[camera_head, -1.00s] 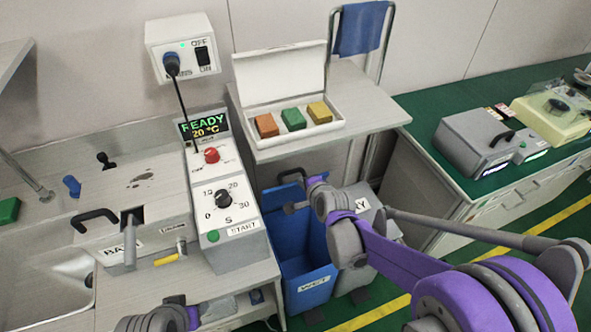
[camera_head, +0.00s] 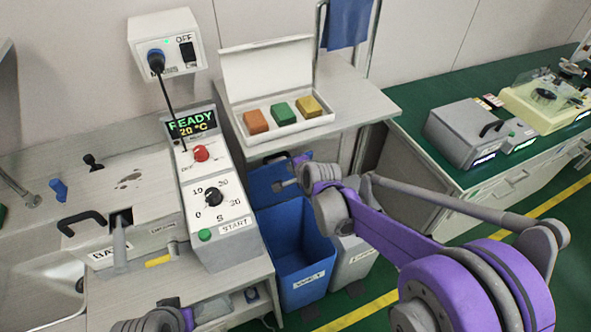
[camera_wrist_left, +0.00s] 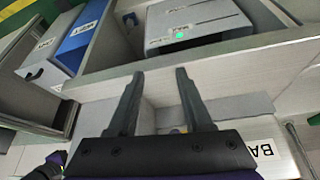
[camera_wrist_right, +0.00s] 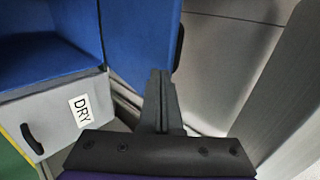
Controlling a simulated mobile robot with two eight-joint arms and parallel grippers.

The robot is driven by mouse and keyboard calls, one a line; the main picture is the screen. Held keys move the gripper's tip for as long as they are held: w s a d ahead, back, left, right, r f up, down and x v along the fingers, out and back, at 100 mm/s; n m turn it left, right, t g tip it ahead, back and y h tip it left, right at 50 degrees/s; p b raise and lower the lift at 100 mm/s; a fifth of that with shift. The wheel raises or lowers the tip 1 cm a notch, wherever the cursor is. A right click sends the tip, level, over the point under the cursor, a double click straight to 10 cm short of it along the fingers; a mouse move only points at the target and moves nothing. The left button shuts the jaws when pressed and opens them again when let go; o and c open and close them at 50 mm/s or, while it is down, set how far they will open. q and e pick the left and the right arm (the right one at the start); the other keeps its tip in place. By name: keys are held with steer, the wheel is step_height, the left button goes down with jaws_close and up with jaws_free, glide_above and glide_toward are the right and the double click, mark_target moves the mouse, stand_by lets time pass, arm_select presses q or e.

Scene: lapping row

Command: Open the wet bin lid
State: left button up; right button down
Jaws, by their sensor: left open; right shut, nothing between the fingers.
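The blue wet bin (camera_head: 307,283) stands below the shelf with its square opening uncovered. Its blue lid (camera_head: 264,184) is raised and leans back behind the opening, with a black handle at its top edge. In the right wrist view the lid (camera_wrist_right: 135,30) and its handle (camera_wrist_right: 178,48) are beyond my right fingers. My right gripper (camera_head: 279,187) is shut and empty, in front of the lid; whether it touches the lid is unclear. It also shows in the right wrist view (camera_wrist_right: 160,73). My left gripper (camera_wrist_left: 158,74) is open and empty, near the bath unit.
The grey dry bin (camera_head: 352,262) stands right beside the wet bin, its label clear in the right wrist view (camera_wrist_right: 82,110). The control unit (camera_head: 225,238) is close on the left. A shelf (camera_head: 345,115) with a white box of coloured blocks overhangs the bins.

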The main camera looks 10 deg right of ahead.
arm_select(q)
steer(key=shift+s, duration=0.25)
arm_select(e)
steer(key=x, duration=0.3)
steer(key=shift+f, duration=0.1)
